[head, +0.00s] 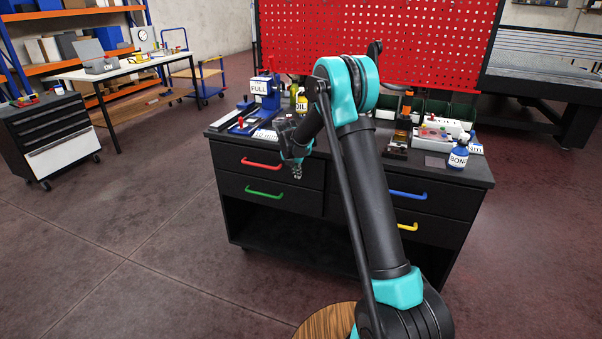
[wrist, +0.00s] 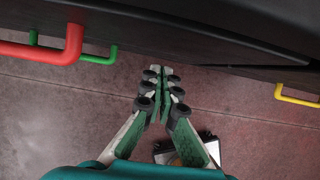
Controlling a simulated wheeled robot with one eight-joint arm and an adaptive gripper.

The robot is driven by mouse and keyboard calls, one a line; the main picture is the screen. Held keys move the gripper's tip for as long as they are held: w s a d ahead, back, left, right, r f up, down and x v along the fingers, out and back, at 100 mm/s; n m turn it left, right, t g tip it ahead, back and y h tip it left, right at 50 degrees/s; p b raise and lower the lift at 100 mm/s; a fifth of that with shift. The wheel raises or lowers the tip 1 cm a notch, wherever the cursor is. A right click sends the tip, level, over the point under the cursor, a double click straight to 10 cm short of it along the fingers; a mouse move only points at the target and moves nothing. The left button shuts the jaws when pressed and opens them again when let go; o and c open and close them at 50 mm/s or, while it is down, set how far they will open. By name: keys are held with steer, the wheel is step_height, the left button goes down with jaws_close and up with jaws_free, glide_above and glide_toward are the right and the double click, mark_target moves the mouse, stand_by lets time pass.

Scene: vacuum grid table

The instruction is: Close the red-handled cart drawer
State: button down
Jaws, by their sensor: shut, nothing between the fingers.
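The black cart carries the red-handled drawer (head: 235,158) at its upper left. Its red handle (head: 262,163) also shows at the upper left of the wrist view (wrist: 45,50). The drawer looks almost flush in the head view; I cannot tell if a small gap is left. My gripper (head: 297,175) points down in front of the cart, right of the red handle and apart from it. In the wrist view its fingers (wrist: 161,75) are together and empty, with floor below them. My arm hides the middle of the cart front.
Below is a green-handled drawer (head: 265,194). Blue (head: 408,195) and yellow (head: 407,227) handles are on the right. The cart top (head: 470,172) holds bottles, a blue press and boxes. Open floor (head: 130,250) lies left of the cart.

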steer(key=s+f+v, duration=0.1)
steer(key=v, duration=1)
steer(key=s+d+r+m, duration=0.2)
steer(key=s+d+m, duration=0.5)
steer(key=s, duration=0.2)
steer(key=s+d+f+m, duration=0.2)
steer(key=s+d+m, duration=0.1)
steer(key=s+m, duration=0.5)
steer(key=s+d+f+m+y, duration=0.1)
steer(key=s+d+m, duration=0.3)
steer(key=s+m, duration=0.4)
steer(key=s+d+f+m, duration=0.3)
steer(key=s+m, duration=0.5)
steer(key=s, duration=0.9)
steer(key=shift+d+f+y, duration=0.4)
steer(key=shift+d, duration=0.25)
steer(key=shift+s, duration=0.15)
